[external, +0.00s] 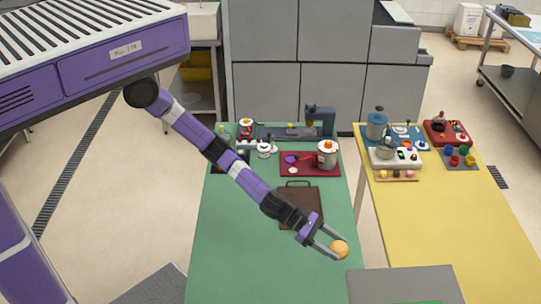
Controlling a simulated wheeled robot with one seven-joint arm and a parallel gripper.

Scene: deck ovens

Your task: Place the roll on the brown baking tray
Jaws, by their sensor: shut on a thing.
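The roll (339,249) is a small round golden-orange thing. My gripper (334,245) is shut on it, with one finger on each side. It is over the green table's right edge, in front of and to the right of the brown baking tray (297,199). The tray is flat and dark brown with a handle at its far end, and it lies on the green table (237,262). My gripper's wrist covers the tray's near part. The roll's height above the table is hard to tell.
Behind the tray, a dark red mat (295,170) holds a white pot (327,153) and small items. A yellow table (450,215) with toy-like appliances stands at right. A grey panel (400,284) lies at the near right. The green table's near left is clear.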

